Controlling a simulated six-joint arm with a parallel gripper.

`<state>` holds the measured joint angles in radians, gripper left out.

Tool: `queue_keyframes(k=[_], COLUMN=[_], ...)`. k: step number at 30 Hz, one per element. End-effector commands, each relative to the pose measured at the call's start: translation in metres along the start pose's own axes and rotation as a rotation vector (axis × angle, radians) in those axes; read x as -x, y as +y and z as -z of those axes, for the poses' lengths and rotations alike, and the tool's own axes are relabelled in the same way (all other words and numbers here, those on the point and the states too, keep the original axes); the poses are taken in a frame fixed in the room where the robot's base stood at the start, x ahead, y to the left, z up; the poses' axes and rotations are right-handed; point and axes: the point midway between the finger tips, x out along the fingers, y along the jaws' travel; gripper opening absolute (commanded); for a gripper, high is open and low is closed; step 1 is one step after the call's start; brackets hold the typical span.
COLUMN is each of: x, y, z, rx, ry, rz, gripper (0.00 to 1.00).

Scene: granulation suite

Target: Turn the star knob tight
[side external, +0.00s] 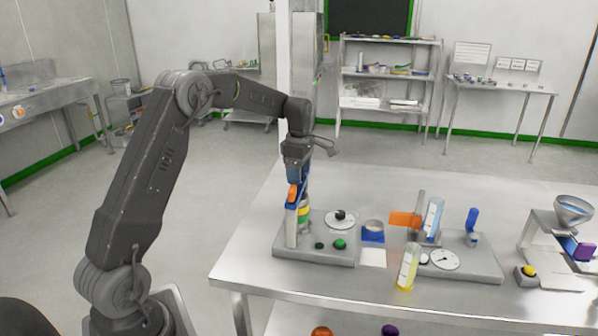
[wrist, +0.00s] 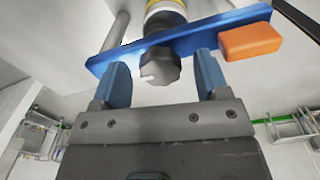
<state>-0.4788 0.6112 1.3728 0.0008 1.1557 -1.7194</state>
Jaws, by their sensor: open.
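The dark grey star knob (wrist: 158,68) shows in the wrist view, with a pale mark on its lobed rim. It sits against a blue bar (wrist: 190,36) that ends in an orange block (wrist: 250,41). My gripper (wrist: 163,74) has its two blue fingers on either side of the knob, with a gap at each side. It is open. In the side view my gripper (side external: 297,172) points down over the left station, just above the blue bar; the knob cannot be made out there. A yellow-banded cylinder (side external: 304,212) is below the bar.
The left station's grey base (side external: 315,259) carries a post, a dial (side external: 340,218) and a green button (side external: 340,244). The back left of the table is clear.

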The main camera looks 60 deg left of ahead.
Motion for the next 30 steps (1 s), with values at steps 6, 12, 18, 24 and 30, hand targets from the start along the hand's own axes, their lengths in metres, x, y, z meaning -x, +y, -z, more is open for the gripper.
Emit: queue_keyframes(k=[6,12,18,24,30], x=[-0.0003,-0.0001,0.0,0.0002,0.0002], y=[0.0,0.0,0.0,0.0001,0.0001], z=[0.0,0.0,0.0,0.0,0.0], rx=[0.0,0.0,0.0,-0.001,-0.033], ry=[0.0,0.0,0.0,0.0,0.0], rz=[0.0,0.0,0.0,0.0,0.0], gripper=[0.68,0.49,0.3,0.19,0.19])
